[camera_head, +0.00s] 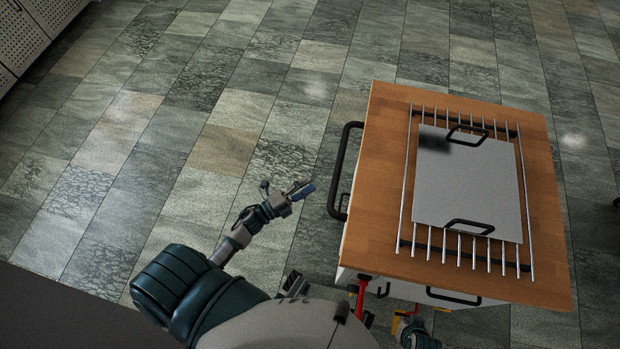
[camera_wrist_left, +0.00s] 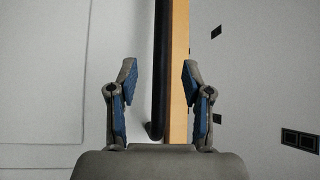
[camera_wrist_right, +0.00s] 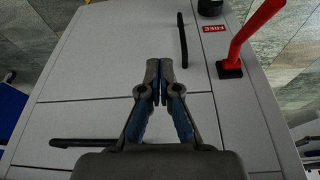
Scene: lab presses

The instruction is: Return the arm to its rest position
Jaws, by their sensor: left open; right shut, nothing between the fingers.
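My left arm reaches out from the bottom of the head view. Its gripper (camera_head: 300,190) is open and empty, over the floor left of the cart. In the left wrist view the left gripper (camera_wrist_left: 157,78) has its blue-padded fingers apart, with a black bar and a wooden edge visible beyond the gap. My right gripper (camera_wrist_right: 159,80) is shut and empty in the right wrist view, in front of a light grey cabinet face (camera_wrist_right: 85,115) with dark handles. In the head view only part of my right arm shows at the bottom edge, near the cart.
A cart with a wooden top (camera_head: 385,130) stands at right. A grey plate (camera_head: 465,185) with two black handles lies on metal rods on it. A black push handle (camera_head: 338,175) sticks out on its left side. A red lever (camera_wrist_right: 250,35) rises beside the cabinet handle. Floor at left is clear.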

